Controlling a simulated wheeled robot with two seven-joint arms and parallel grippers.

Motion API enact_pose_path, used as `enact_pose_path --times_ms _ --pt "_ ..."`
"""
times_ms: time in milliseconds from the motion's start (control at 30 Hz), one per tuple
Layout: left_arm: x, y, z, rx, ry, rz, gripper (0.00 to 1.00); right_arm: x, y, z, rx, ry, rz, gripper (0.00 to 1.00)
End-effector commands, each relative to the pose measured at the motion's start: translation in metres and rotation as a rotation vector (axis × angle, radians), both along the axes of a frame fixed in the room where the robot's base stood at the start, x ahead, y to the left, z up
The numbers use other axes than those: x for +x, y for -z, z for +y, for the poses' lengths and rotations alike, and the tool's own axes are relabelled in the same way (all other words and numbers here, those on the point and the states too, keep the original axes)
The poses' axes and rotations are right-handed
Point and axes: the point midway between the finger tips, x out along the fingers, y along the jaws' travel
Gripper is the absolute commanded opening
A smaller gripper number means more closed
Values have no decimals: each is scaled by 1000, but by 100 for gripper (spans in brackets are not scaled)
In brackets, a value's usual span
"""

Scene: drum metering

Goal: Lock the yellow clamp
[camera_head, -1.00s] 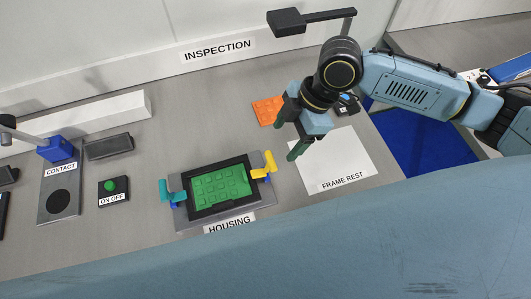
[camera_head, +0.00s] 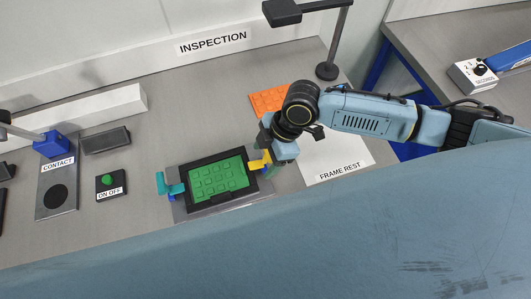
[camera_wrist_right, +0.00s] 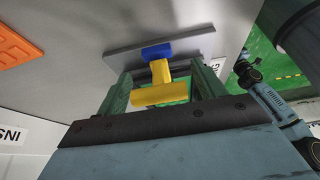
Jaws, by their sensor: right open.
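The yellow clamp (camera_head: 257,163) sits at the right edge of the housing fixture (camera_head: 220,208), partly covered by my right gripper. In the right wrist view the yellow clamp (camera_wrist_right: 160,85) shows a crossbar and a stem, with a blue piece (camera_wrist_right: 157,51) at its far end. My right gripper (camera_head: 266,153) is open at the clamp. Its two dark green fingers (camera_wrist_right: 163,88) stand on either side of the clamp; whether they touch it I cannot tell. A green panel (camera_head: 217,180) in a black frame (camera_head: 195,207) lies in the fixture. My left gripper is not in view.
A teal clamp (camera_head: 170,186) stands at the fixture's left edge. An orange plate (camera_head: 266,101) and the white frame rest (camera_head: 345,160) lie behind and right of it. An on/off button (camera_head: 108,181) and contact plate (camera_head: 57,195) are at left. A lamp post (camera_head: 335,45) rises behind.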

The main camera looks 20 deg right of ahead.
Motion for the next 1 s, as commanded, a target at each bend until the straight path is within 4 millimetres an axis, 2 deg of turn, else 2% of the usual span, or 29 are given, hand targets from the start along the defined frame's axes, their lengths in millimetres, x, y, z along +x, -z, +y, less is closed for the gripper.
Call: enact_pose_path --times_ms 33,300,367,533,800,1000 --pt "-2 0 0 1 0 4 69 0 0 0 0 0 0 65" --pt "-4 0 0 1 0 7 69 0 0 0 0 0 0 30" --pt "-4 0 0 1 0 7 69 0 0 0 0 1 0 24" --pt "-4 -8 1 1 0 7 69 0 -3 2 -26 0 1 24" --pt "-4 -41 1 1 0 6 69 0 -5 8 -175 -1 -2 24" --pt "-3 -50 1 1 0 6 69 0 -2 10 -241 2 -7 24"
